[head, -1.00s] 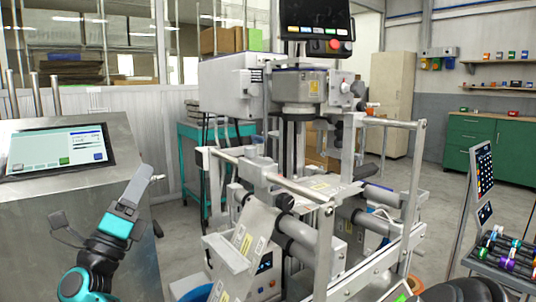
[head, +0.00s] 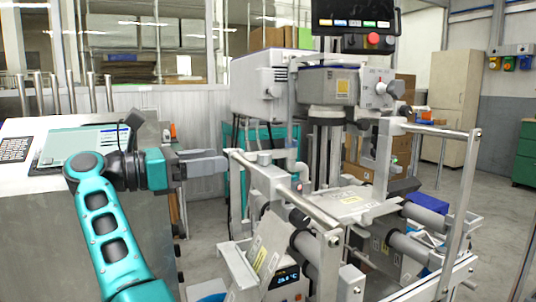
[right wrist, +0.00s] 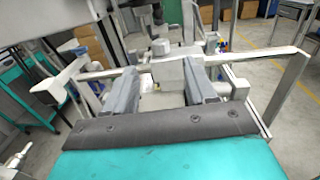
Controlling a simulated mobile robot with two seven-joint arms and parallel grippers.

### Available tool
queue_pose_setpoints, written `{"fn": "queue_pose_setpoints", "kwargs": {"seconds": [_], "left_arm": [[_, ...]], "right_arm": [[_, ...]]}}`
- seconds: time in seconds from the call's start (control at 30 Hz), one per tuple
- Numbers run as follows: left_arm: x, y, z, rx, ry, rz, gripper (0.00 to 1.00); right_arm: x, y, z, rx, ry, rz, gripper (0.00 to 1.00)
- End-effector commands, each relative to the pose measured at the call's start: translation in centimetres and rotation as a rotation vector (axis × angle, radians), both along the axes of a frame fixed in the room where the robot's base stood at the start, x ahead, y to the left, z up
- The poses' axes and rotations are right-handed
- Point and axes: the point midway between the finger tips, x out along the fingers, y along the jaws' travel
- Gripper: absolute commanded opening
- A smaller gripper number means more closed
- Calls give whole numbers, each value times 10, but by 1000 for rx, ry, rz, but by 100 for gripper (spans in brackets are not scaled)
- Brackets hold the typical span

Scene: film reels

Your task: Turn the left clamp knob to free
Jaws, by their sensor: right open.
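My right gripper (head: 226,165) points right in the head view, level with the near-left rail (head: 308,208) of the grey machine. It is open; its two grey fingers (right wrist: 161,92) show in the right wrist view, on either side of a pale block (right wrist: 168,70) on a rail. I cannot tell whether they touch it. The same kind of block (head: 265,158) sits on the rail in the head view. Which part is the left clamp knob is not clear. My left gripper is not in view.
The machine's upright frame (head: 465,190) stands at right, with rollers (head: 410,247) and a small display (head: 287,276) low down. A tilted touch panel (head: 85,145) lies on the console at left. A teal cart (head: 228,140) stands behind. Floor is open at right.

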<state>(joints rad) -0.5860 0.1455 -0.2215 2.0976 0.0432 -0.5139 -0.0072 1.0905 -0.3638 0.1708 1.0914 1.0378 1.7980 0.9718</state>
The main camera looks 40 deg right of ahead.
Motion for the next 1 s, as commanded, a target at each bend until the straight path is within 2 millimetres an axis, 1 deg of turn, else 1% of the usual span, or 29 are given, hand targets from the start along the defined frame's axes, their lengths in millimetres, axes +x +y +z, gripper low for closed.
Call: {"fn": "queue_pose_setpoints", "kwargs": {"seconds": [0.3,0.5,0.6,0.7,1.0], "left_arm": [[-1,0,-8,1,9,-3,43],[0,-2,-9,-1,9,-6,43],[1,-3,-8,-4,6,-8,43],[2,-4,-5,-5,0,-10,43],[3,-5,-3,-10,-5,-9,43]], "right_arm": [[-17,-64,-2,-3,-1,-5,56],[-24,-97,-1,-4,2,-2,56],[-27,-107,-1,-4,2,-1,56],[-28,-112,-1,-3,2,0,56],[-28,-114,0,-3,3,1,56]]}}
